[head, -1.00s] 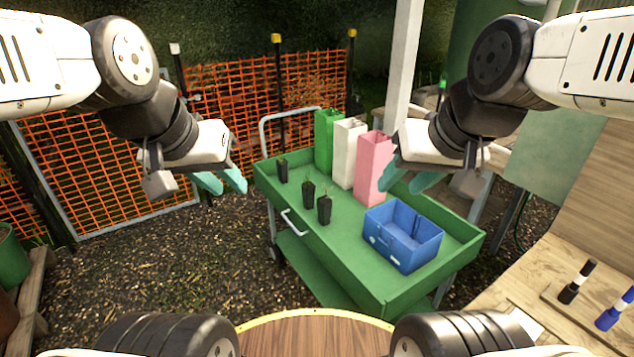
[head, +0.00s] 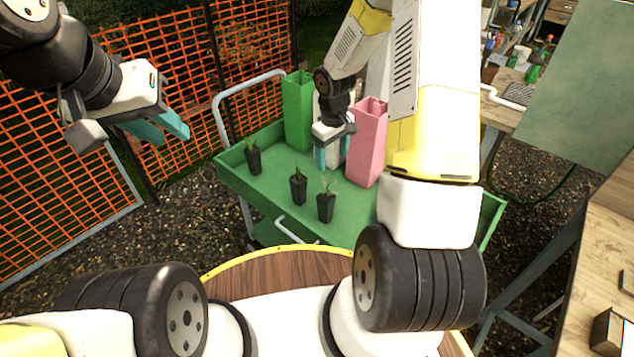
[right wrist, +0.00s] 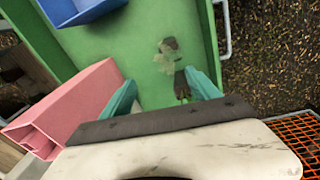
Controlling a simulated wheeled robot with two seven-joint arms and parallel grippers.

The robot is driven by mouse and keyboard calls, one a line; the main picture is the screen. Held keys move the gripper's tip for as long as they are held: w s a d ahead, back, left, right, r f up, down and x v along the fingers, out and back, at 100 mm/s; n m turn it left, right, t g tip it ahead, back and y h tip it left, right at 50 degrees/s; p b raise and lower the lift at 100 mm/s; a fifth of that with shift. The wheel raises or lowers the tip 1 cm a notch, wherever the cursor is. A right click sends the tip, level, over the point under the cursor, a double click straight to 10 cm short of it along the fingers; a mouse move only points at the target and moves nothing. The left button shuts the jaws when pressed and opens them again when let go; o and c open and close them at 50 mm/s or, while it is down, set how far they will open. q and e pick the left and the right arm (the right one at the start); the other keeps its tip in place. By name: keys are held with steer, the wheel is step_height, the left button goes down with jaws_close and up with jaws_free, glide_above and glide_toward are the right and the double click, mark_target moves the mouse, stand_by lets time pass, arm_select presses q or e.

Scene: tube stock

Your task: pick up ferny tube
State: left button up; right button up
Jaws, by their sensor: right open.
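Three small black tubes with seedlings stand on the green cart: the left tube (head: 253,161), the middle tube (head: 298,190) and the near tube (head: 326,208). I cannot tell surely which is ferny; the near one has spreading leaves. My right gripper (head: 333,153) is open and empty, above the cart behind the near tube, beside the pink box. In the right wrist view, pale leaves (right wrist: 165,60) and dark tube parts show beyond and between its fingertips (right wrist: 163,95), apart from them. My left gripper (head: 160,127) is open and empty, left of the cart.
The green cart (head: 275,212) has raised edges. A tall green box (head: 298,112) and a pink box (head: 369,143) stand at its back; a white box is mostly hidden by my right gripper. A blue crate (right wrist: 80,8) shows in the right wrist view. Orange mesh (head: 230,60) stands behind.

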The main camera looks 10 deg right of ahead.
mark_target(326, 203)
steer(key=shift+n+g, duration=0.6)
steer(key=shift+n, duration=0.1)
steer(key=f, duration=0.6)
steer(key=a+f, duration=0.1)
steer(key=f, duration=1.3)
steer(key=shift+a+f, duration=0.15)
steer(key=shift+a, duration=0.1)
jaws_close()
